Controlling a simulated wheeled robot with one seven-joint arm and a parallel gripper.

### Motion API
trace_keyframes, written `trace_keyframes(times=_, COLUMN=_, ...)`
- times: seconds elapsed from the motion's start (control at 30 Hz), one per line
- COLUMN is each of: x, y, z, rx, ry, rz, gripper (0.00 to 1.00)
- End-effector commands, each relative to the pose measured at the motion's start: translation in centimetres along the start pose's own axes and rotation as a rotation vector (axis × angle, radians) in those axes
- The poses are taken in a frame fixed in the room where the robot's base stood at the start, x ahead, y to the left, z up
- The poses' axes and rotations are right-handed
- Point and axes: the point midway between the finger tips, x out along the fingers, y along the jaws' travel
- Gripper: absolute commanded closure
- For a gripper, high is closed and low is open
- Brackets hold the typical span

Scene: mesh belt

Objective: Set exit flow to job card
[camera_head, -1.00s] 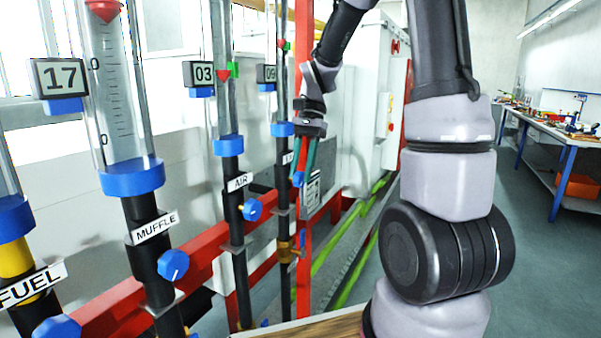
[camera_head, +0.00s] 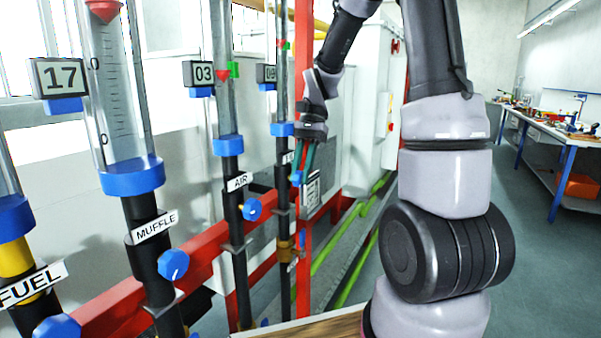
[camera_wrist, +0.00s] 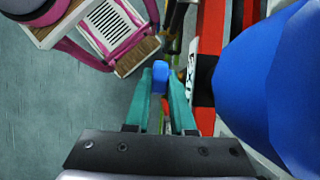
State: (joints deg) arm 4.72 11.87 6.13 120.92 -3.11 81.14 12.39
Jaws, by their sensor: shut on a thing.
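My gripper (camera_head: 303,166) reaches down to the farthest flow tube, on the right of the row. Its teal fingers, also in the wrist view (camera_wrist: 161,92), are shut on the small blue exit knob (camera_wrist: 160,76). The knob shows as blue between the fingers in the head view (camera_head: 296,178). A white exit label (camera_wrist: 191,75), partly hidden, sits beside the knob. The exit display (camera_head: 267,74) is small, and its last digit is unclear. A red and a green marker (camera_head: 285,44) sit close together on that tube. The job card (camera_head: 312,193) stands behind the fingers; its writing is unreadable.
Air tube (camera_head: 229,146), muffle tube (camera_head: 132,178) and fuel tube (camera_head: 13,221) stand to the left, each with a blue knob. A red post (camera_head: 303,240) rises beside the exit tube. A large blue collar (camera_wrist: 275,85) lies close on the right in the wrist view.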

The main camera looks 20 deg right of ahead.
Motion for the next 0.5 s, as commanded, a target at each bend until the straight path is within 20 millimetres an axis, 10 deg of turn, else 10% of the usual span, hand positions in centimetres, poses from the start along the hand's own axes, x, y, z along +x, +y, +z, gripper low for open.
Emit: trace_keyframes(times=0.5, x=0.12, y=-0.01, z=-0.98, rx=0.004, ry=-0.420, rz=-0.002, gripper=1.00)
